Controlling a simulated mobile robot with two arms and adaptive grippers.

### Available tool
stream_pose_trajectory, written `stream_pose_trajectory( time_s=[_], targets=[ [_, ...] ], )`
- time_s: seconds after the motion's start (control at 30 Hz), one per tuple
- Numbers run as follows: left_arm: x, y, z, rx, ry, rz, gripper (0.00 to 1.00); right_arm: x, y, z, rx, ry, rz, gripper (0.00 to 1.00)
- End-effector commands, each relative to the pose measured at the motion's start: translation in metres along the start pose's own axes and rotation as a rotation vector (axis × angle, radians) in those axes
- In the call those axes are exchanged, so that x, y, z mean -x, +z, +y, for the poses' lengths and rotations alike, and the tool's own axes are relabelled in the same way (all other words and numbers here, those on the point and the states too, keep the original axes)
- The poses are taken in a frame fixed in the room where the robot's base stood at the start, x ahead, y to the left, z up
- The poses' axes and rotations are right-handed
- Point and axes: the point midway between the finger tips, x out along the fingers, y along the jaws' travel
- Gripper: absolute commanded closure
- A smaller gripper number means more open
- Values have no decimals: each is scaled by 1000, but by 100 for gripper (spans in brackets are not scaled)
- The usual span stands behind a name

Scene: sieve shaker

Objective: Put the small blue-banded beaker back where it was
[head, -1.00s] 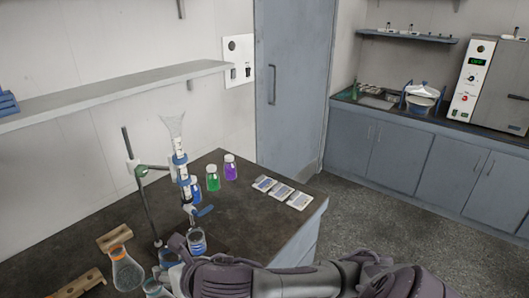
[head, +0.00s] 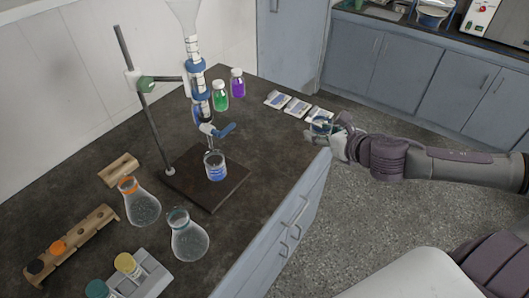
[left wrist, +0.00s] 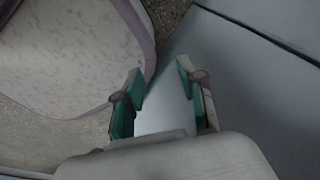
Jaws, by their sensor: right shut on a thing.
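My right gripper (head: 326,132) is shut at the right edge of the dark bench top, by the flat packets. It holds a small clear vessel with blue on it, which I take for the small blue-banded beaker (head: 320,122); the fingers partly hide it. Another beaker with blue on it (head: 215,168) stands on the dark stand base (head: 196,190) under the burette (head: 196,80). My left gripper (left wrist: 162,92) is open and empty in the left wrist view, over a pale grey surface, and I cannot make it out in the head view.
Green (head: 220,97) and purple (head: 237,84) bottles stand behind the burette. Flat packets (head: 296,106) lie at the back right. An orange-collared flask (head: 138,205), another flask (head: 188,238) and a wooden rack (head: 72,243) stand at the front left. Bench right of the stand is clear.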

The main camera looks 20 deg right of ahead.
Motion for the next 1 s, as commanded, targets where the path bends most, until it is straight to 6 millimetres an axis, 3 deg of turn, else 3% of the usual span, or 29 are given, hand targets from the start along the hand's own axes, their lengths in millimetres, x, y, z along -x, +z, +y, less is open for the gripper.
stream_pose_trajectory(
  time_s=[0.4,0.57,0.8,1.0],
  targets=[
    [-8,40,8,0,9,-55,60,-14,-3,2,25,34,-25,86],
    [-14,36,6,-1,7,-49,60,-27,-4,17,29,49,-24,86],
    [-2,17,1,-2,2,-21,60,-66,-15,45,24,48,-19,86],
    [1,16,1,-3,2,-21,60,-99,-25,67,29,47,-17,86]
  ],
)
